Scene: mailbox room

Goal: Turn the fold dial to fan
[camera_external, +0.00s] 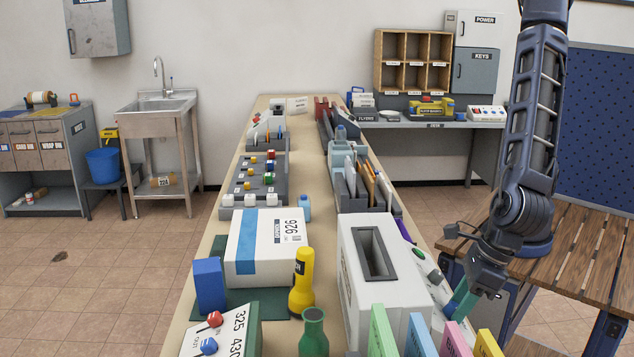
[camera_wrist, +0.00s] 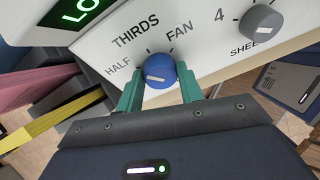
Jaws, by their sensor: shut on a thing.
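The fold dial (camera_wrist: 160,67) is a round blue knob on a white panel in the wrist view. The labels HALF, THIRDS and FAN are printed around it, HALF at its left, THIRDS at upper left and FAN at upper right. My gripper (camera_wrist: 160,80) is shut on the dial, one green finger on each side.
A grey sheets dial (camera_wrist: 261,24) sits right of the fold dial, and a lit green display (camera_wrist: 82,12) is at upper left. Coloured upright folders (camera_external: 418,334) stand close by my gripper. A wooden table (camera_external: 572,262) is at the right.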

